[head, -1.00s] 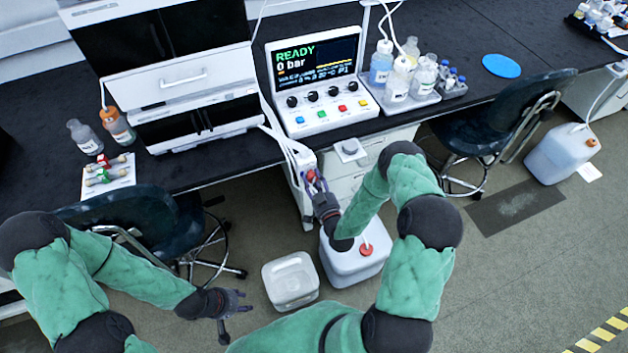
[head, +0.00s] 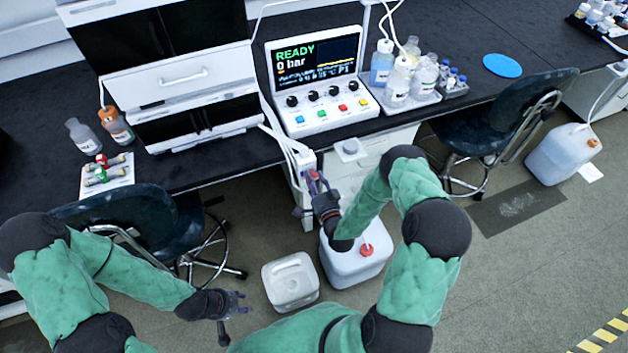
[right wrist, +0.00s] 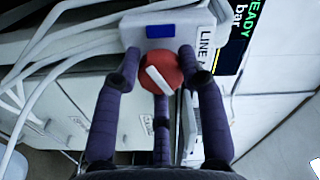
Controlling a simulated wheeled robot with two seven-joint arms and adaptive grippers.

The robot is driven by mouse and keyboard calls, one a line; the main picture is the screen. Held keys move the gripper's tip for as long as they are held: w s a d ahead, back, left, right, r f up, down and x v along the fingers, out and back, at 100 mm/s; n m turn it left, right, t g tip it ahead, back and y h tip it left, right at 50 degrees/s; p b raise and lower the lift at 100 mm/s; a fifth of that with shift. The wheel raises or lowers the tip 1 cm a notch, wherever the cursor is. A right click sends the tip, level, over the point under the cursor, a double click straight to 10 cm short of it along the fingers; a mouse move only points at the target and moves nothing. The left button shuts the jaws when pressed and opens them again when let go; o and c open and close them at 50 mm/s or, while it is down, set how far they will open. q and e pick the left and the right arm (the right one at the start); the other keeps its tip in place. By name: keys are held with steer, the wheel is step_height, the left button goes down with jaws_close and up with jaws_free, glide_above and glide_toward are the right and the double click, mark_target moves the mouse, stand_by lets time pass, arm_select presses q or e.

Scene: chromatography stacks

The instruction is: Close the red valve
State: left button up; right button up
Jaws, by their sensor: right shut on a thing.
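The red valve (right wrist: 165,75) is a round red knob with a white bar across it, on a white block with a blue patch and a "LINE" label. In the right wrist view, the white bar is tilted, running from upper left to lower right. My right gripper (head: 316,184) is at the valve below the bench edge, shut on it. In the right wrist view, its dark fingers (right wrist: 158,82) are around the knob. In the head view the gripper hides most of the valve. My left gripper (head: 234,312) is open and empty at lower left, above the floor.
The console (head: 318,85) on the bench reads "READY 0 bar". White tubes (head: 283,143) run down beside the valve block. Chairs (head: 500,125) stand at both sides.

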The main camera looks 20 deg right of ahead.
steer(key=m, duration=0.5)
steer(key=shift+s+a+f+m, duration=0.15)
steer(key=shift+a+m, duration=0.15)
stand_by(0.4)
steer(key=o, duration=1.1)
steer(key=shift+d, duration=0.1)
steer(key=s, duration=1.1)
steer(key=shift+s+a, duration=0.35)
steer(key=shift+s, duration=0.05)
